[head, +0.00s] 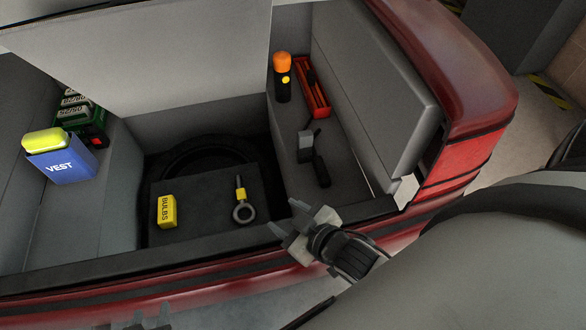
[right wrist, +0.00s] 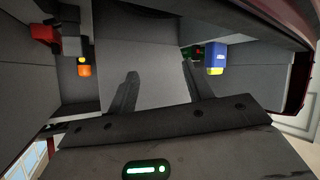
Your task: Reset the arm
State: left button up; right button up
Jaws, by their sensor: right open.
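My right gripper (head: 288,219) is over the front sill of the car trunk, at the right end of the opening. Its fingers are apart with nothing between them. In the right wrist view the two dark fingers of my right gripper (right wrist: 159,85) are also spread and empty, facing the trunk. My left gripper (head: 148,324) shows only as dark tips at the bottom edge of the head view, below the bumper. Most of it is cut off, so its opening is unclear.
The trunk holds a yellow bulbs box (head: 167,211), an eyebolt-like ring (head: 243,211), a blue vest box (head: 68,167), an orange-topped flashlight (head: 282,78) and a red tray (head: 314,90). A raised grey panel (head: 165,50) stands behind. The red tail light (head: 460,160) is right of my right gripper.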

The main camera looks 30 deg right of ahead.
jog(key=s+f+m+g, duration=0.1)
jog(key=s, duration=0.1)
jog(key=s+a+f+m+g, duration=0.1)
jog(key=shift+s+f, duration=0.15)
jog(key=shift+s, duration=0.25)
